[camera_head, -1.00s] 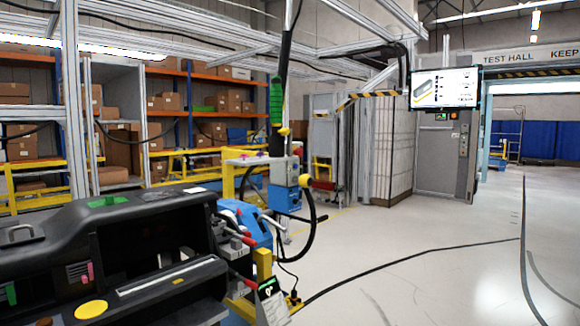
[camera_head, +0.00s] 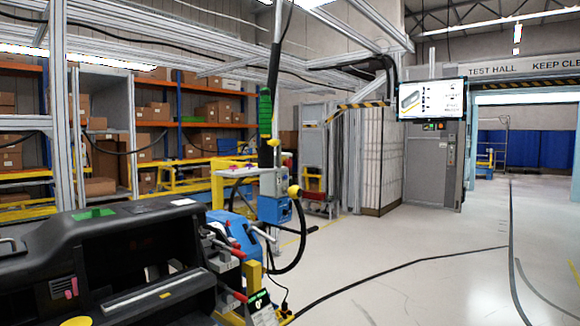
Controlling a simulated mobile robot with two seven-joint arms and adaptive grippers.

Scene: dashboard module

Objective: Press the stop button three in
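No button clearly marked as stop can be made out. A small panel with tiny red and green spots (camera_head: 434,126) is on the front of the grey cabinet (camera_head: 428,165) at the back right. The spots are too small to tell which is a stop button. A black dashboard module (camera_head: 150,222) with a green patch on top fills the lower left and is cut off by the frame edge. Neither of my grippers is in view.
A blue tool station (camera_head: 274,210) with a hanging green handle (camera_head: 265,113) stands beyond the dashboard. A screen (camera_head: 432,100) hangs before the cabinet. A dark cable (camera_head: 400,266) lies on the floor. Open floor (camera_head: 440,285) spreads to the right.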

